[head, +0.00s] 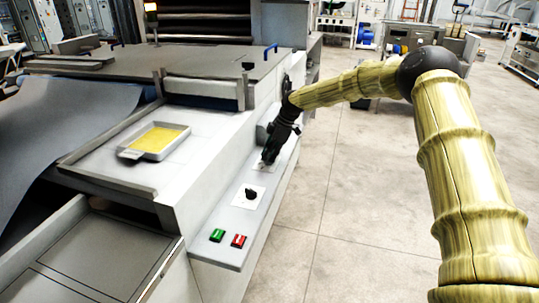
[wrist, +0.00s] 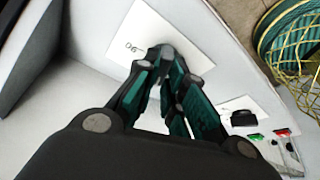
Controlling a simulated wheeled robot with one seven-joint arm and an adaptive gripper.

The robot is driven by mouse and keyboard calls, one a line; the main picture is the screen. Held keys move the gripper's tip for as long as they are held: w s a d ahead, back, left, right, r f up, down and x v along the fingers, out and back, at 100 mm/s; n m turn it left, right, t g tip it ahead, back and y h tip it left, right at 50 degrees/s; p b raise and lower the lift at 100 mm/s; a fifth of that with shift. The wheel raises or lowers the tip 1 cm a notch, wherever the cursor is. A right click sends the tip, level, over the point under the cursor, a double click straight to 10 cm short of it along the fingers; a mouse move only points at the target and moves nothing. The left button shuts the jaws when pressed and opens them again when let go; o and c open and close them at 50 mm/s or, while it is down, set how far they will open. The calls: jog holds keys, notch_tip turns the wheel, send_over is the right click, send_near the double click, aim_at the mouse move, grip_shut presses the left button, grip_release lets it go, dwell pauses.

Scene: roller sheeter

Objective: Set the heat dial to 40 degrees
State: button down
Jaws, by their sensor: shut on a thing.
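My gripper (head: 268,157) reaches down to the side control ledge of the machine. Its fingers come together over a white dial plate (wrist: 192,38); a number on it looks like 90, seen turned over. My gripper also shows in the wrist view (wrist: 166,62), shut on the heat dial, which the fingers hide almost wholly. The dial's pointer and setting cannot be read. A second black knob (head: 251,194) on its own white plate sits nearer on the same ledge; it also shows in the wrist view (wrist: 244,118).
A green button (head: 217,235) and a red button (head: 239,241) sit at the near end of the ledge. A tray with yellow contents (head: 160,140) rests on the machine's top. Open concrete floor (head: 350,215) lies right of the machine.

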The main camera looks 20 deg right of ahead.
jog(key=shift+s+f, duration=0.25)
jog(key=shift+f, duration=0.2)
jog(key=c, duration=1.5)
grip_release()
jog(key=shift+a, duration=0.1)
jog(key=shift+w, duration=0.1)
jog(key=shift+r, duration=0.1)
jog(key=w+v, duration=0.1)
jog(key=v, duration=1.1)
jog(key=shift+s, duration=0.3)
